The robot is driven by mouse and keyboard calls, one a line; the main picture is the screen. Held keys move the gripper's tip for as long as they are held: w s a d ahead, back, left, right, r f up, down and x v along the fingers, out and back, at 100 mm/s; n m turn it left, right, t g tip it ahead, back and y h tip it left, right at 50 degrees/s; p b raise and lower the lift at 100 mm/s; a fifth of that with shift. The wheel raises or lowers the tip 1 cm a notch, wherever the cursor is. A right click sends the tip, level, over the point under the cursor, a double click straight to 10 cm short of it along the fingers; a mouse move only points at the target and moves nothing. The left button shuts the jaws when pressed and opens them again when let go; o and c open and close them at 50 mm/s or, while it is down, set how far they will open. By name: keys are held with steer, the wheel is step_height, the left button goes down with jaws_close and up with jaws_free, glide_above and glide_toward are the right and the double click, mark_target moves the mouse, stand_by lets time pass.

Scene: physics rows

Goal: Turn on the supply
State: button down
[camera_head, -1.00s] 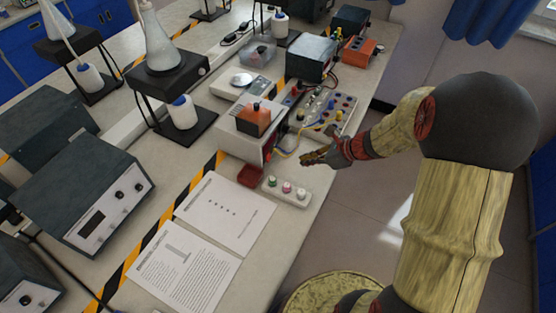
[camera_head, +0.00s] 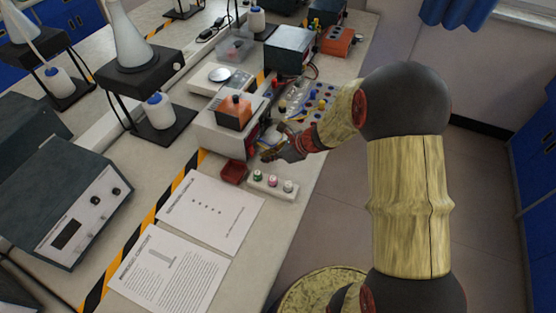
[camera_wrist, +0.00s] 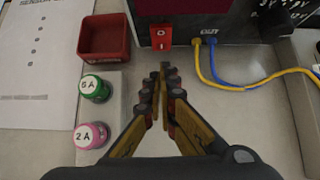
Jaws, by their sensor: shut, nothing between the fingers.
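The supply (camera_head: 212,132) is a pale box near the table's right edge in the head view, with an orange-and-dark block (camera_head: 234,112) on top. In the wrist view its dark front panel (camera_wrist: 228,22) carries a red rocker switch (camera_wrist: 162,38) marked O and I. Yellow and blue leads (camera_wrist: 214,66) plug in to the right of the switch. My gripper (camera_wrist: 164,72) is shut and empty, its fingertips just below the switch in the picture. A small gap shows between them and the switch. In the head view my gripper (camera_head: 268,156) is in front of the supply.
A red tray (camera_wrist: 104,38) lies left of my fingers. Green "5 A" (camera_wrist: 95,88) and pink "2 A" (camera_wrist: 91,136) caps stand on a white block below it. Printed sheets (camera_head: 210,208) lie on the table. A circuit board (camera_head: 310,108) is beyond my gripper.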

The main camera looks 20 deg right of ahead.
mark_target(252, 151)
steer(key=shift+w+a+f, duration=0.1)
steer(key=shift+w+a, duration=0.6)
steer(key=shift+w+a+f, duration=0.25)
steer(key=shift+r, duration=0.2)
steer(key=shift+r+p, duration=0.55)
steer(key=shift+r, duration=0.2)
steer(key=shift+d, duration=0.1)
